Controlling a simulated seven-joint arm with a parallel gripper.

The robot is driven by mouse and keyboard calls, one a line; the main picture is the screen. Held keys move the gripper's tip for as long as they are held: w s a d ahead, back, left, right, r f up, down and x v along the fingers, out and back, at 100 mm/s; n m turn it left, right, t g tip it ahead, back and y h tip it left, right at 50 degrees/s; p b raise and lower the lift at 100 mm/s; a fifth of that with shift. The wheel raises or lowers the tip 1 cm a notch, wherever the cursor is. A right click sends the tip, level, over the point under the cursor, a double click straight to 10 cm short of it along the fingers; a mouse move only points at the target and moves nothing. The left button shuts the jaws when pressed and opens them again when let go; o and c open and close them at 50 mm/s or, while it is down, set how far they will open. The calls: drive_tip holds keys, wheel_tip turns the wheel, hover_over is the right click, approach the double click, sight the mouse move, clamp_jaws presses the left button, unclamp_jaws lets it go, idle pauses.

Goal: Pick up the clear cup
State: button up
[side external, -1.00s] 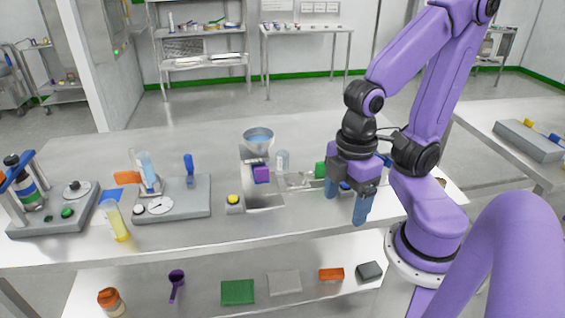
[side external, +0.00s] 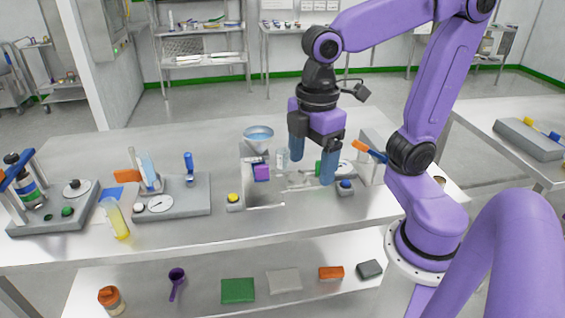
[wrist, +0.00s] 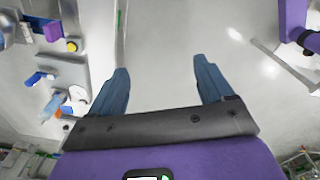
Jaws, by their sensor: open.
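A small clear cup (side external: 282,158) stands on the metal bench in the side external view, just right of the blue-filled funnel bowl. It is see-through and its outline is faint. My gripper (side external: 312,171) hangs above the bench to the right of the cup, with its two blue fingers pointing down, apart and empty. The left finger is close to the cup in this picture; I see no contact. In the wrist view my gripper (wrist: 161,66) is open with nothing between the fingers. I cannot make out the cup there.
The funnel bowl (side external: 258,138) and a purple block (side external: 261,172) are left of the cup. A recess (side external: 266,194) opens in the bench in front. A yellow button (side external: 233,198) and a blue button (side external: 346,184) flank it. An orange handle (side external: 361,146) is to the right.

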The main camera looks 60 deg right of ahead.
drive_tip(key=w+d+r+n, duration=0.2)
drive_tip(key=w, duration=1.1)
drive_tip(key=n, duration=0.4)
hover_over(281, 159)
drive_tip(key=d, duration=0.1)
drive_tip(key=f, duration=2.6)
drive_tip(key=shift+w+f, duration=0.3)
drive_tip(key=shift+w, duration=0.1)
drive_tip(key=shift+d+f, duration=0.1)
drive_tip(key=shift+f, duration=3.1)
drive_tip(key=c, duration=1.2)
